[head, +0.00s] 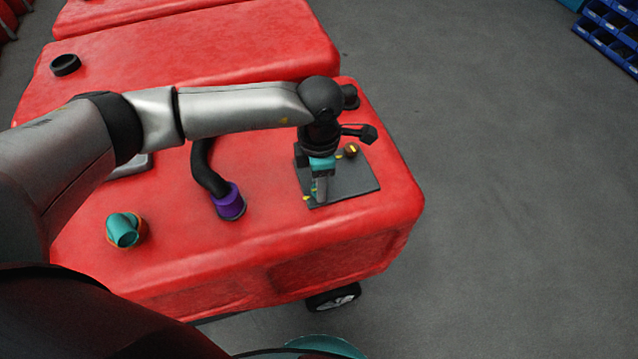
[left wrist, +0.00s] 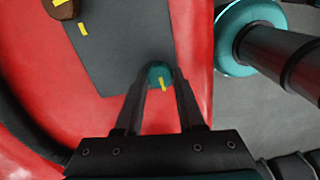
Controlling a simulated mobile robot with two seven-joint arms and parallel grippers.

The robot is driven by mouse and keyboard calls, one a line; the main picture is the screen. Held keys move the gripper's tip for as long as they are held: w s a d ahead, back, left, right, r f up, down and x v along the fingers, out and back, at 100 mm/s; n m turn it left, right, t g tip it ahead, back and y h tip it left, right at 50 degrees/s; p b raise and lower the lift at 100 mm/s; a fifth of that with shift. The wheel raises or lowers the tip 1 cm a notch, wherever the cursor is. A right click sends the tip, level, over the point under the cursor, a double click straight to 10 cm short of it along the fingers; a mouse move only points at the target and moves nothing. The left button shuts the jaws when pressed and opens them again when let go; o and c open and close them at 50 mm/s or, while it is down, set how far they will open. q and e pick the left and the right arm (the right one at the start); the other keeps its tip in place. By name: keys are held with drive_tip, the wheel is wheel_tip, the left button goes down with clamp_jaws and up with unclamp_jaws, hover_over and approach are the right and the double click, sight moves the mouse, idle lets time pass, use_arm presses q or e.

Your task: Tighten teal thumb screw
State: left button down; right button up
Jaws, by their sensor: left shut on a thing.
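The teal thumb screw (left wrist: 159,72), with a yellow mark on its top, sits at the edge of the dark grey plate (left wrist: 115,45). In the left wrist view the fingertips of my left gripper (left wrist: 158,84) are on either side of it, shut on it. In the head view my left gripper (head: 318,198) points down at the near left part of the plate (head: 355,188) and hides the screw. A brown knob (head: 351,150) with a yellow mark stands at the plate's far side. My right gripper is not in view.
The plate lies on a red tank (head: 290,235). A black hose (head: 203,165) with a purple collar (head: 229,203) and a teal elbow fitting (head: 124,230) are to the left. A black cap (head: 65,65) is farther back. Blue bins (head: 612,30) stand far right. The floor between is clear.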

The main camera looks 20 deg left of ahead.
use_arm(q)
drive_tip(key=shift+w+r+m, duration=0.15)
drive_tip(key=shift+w+m, duration=0.05)
drive_tip(key=shift+m, duration=0.5)
drive_tip(key=shift+m+b, duration=0.3)
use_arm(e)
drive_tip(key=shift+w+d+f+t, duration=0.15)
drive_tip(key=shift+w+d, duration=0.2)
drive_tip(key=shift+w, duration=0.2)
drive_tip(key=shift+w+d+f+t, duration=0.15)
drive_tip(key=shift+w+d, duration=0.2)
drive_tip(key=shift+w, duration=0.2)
use_arm(q)
drive_tip(key=shift+r, duration=0.1)
drive_tip(key=c, duration=1)
unclamp_jaws()
drive_tip(key=o, duration=0.5)
drive_tip(key=shift+s, duration=0.15)
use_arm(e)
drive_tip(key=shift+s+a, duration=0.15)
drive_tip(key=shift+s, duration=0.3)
use_arm(q)
wheel_tip(320, 180, up, 15)
drive_tip(key=p, duration=0.2)
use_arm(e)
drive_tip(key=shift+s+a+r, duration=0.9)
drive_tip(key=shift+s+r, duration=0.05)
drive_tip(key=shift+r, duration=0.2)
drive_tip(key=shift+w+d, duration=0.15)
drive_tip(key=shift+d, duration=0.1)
